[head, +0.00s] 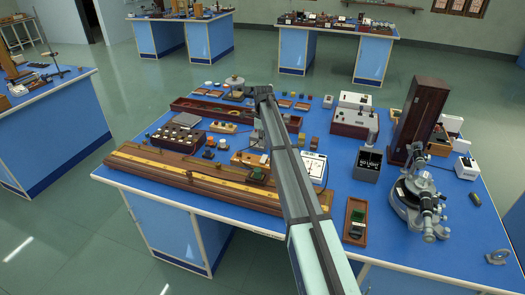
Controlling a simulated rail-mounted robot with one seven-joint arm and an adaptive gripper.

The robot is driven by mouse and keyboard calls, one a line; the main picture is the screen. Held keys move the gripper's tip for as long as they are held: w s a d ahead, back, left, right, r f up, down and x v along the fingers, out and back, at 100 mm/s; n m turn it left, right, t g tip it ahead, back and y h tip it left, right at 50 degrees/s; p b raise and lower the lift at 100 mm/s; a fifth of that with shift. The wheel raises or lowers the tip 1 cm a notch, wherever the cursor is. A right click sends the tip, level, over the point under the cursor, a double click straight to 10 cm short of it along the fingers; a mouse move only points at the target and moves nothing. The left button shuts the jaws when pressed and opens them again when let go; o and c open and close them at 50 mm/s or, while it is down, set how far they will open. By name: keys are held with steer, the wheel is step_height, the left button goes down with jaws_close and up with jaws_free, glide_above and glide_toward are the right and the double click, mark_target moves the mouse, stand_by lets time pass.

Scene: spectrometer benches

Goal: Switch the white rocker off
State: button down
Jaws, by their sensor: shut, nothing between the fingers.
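I cannot make out the white rocker for sure at this size. A wooden base with a small pale part (250,159) lies on the blue bench, left of my arm. My gripper (257,142) shows small and partly hidden beside my arm, pointing down above the middle of the bench near that base. It is shut and holds nothing. I cannot tell whether it touches anything.
A long wooden rail (190,184) lies along the bench's front left. A tall dark wooden case (419,115) and a spectrometer (414,200) stand at the right. A white-topped box (354,117) stands behind. The front right corner is mostly clear.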

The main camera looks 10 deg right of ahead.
step_height(320, 180, up, 6)
steer(key=b, duration=0.1)
steer(key=shift+s+a, duration=0.2)
steer(key=shift+s, duration=0.2)
